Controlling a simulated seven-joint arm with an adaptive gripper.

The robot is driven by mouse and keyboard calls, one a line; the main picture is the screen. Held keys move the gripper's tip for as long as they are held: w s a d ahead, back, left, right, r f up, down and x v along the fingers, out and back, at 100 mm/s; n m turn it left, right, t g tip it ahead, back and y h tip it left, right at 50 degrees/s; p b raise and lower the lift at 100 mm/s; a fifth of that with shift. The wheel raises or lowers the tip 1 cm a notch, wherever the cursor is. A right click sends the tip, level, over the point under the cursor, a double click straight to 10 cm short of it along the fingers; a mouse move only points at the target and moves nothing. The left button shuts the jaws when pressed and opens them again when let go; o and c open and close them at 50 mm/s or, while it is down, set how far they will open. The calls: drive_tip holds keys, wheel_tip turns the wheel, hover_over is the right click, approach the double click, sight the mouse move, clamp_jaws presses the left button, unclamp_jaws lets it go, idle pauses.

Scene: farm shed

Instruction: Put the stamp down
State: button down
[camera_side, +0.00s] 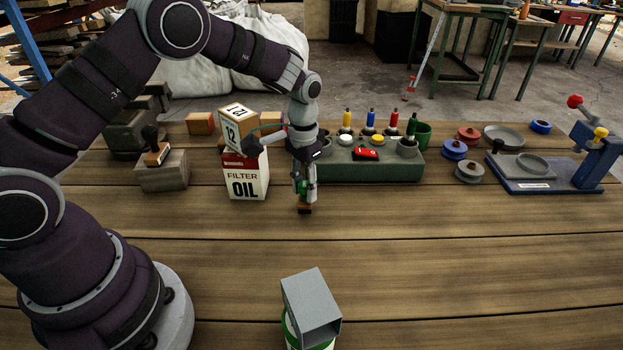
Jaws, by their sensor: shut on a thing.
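My gripper (304,186) points down over the wooden table (420,245), in front of the green tray's left end. It is shut on a stamp (305,209), whose brown block shows below the fingers. The fingers hide most of its upper part. A bit of green shows between the fingers. I cannot tell whether the stamp's base touches the table or hangs just above it. Another stamp-like piece with a dark handle (157,153) sits on a grey block (163,174) at the left.
A filter oil box (246,182) stands just left of my gripper, with a numbered cardboard box (239,125) on it. A blue press (560,172) stands right. A grey rectangular box (311,303) is at the front. The table between is clear.

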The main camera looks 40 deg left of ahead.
sight(304, 184)
drive_tip(key=shift+f, duration=0.25)
drive_tip(key=c, duration=0.9)
unclamp_jaws()
wheel_tip(304, 184, up, 12)
drive_tip(key=s+r+t, duration=0.2)
drive_tip(key=s+r, duration=0.1)
drive_tip(key=s, duration=0.4)
drive_tip(key=s+r+t, duration=0.3)
drive_tip(key=s, duration=0.5)
drive_tip(key=shift+s+r, duration=0.2)
drive_tip(key=shift+r, duration=0.1)
drive_tip(key=shift+o, duration=0.5)
drive_tip(key=shift+s+f+t, duration=0.25)
drive_tip(key=shift+s+t, duration=0.05)
